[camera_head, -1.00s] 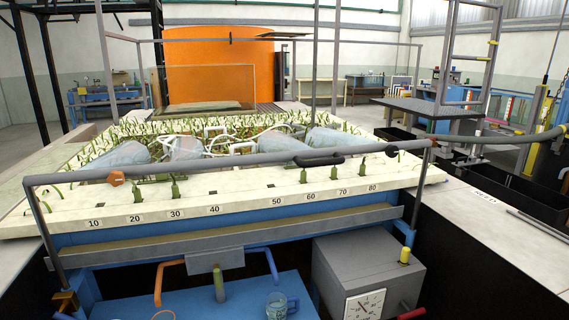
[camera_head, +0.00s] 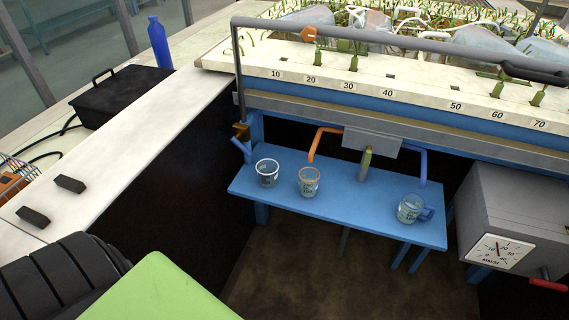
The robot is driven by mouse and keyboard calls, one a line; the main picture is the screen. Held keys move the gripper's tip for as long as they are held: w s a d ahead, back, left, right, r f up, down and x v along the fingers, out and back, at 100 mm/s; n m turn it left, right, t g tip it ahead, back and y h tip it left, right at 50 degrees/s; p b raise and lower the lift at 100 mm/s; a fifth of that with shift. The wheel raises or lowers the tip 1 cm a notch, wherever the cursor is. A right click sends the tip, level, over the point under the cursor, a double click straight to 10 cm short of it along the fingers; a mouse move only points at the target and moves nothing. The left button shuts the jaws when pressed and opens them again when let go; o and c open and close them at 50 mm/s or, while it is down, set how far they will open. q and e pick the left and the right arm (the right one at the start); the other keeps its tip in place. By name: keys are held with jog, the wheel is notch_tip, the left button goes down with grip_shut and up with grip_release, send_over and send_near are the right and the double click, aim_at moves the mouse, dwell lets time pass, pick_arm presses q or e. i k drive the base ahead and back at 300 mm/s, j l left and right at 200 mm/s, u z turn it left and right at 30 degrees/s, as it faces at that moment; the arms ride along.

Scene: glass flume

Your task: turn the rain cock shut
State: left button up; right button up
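No label marks the rain cock, so I cannot tell for sure which fitting it is. A grey pipe (camera_head: 420,45) runs above the front edge of the planted bed. A red handle (camera_head: 546,285) sticks out at lower right. Neither gripper is in view.
A blue bench (camera_head: 340,205) below the bed holds two glass cups (camera_head: 267,172) (camera_head: 309,181) and a blue-handled mug (camera_head: 411,208). A grey box with a dial (camera_head: 497,252) stands at right. A black case (camera_head: 118,93) and blue bottle (camera_head: 159,44) stand on the left ledge.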

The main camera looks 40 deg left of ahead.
aim_at(235, 140)
jog(key=u, duration=1.45)
